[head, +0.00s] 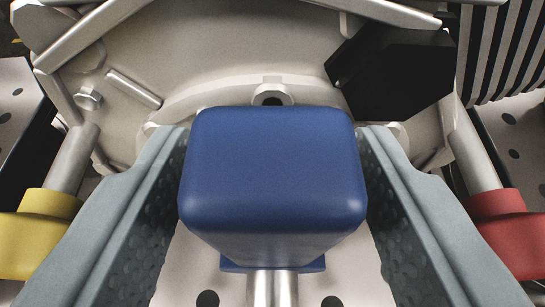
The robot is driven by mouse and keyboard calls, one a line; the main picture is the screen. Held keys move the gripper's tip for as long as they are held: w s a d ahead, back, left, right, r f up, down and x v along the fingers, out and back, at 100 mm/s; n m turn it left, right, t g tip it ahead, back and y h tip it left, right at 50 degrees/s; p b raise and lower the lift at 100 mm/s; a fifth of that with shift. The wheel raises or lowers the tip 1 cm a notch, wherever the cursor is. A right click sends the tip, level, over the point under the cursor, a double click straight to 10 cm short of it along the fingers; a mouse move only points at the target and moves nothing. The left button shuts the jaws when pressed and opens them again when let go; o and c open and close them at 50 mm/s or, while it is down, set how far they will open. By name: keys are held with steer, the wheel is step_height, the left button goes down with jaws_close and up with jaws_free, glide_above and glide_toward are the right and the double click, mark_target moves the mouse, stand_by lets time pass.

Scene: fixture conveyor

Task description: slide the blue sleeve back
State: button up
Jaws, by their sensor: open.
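The blue sleeve (273,170) fills the middle of the head view, a rounded block with a narrower blue base below it, on a shiny metal rod (272,288). My gripper (272,140) is open, with one grey finger on each side of the blue sleeve. The fingers reach along its left and right sides, very close to it. I cannot tell whether either finger touches it. The sleeve hides the middle part of the rod.
A yellow sleeve (38,235) sits on a rod at the left, and a red sleeve (506,232) on a rod at the right. Behind is a large pale metal housing (230,50) with a black block (392,72). Perforated plates (509,125) lie at the sides.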

mark_target(272, 261)
steer(key=shift+c, duration=0.4)
jaws_close()
steer(key=shift+s, duration=2.65)
steer(key=shift+o, duration=0.4)
jaws_free()
steer(key=shift+s, duration=0.1)
steer(key=v, duration=1.7)
steer(key=shift+s+r, duration=0.15)
steer(key=shift+s, duration=0.1)
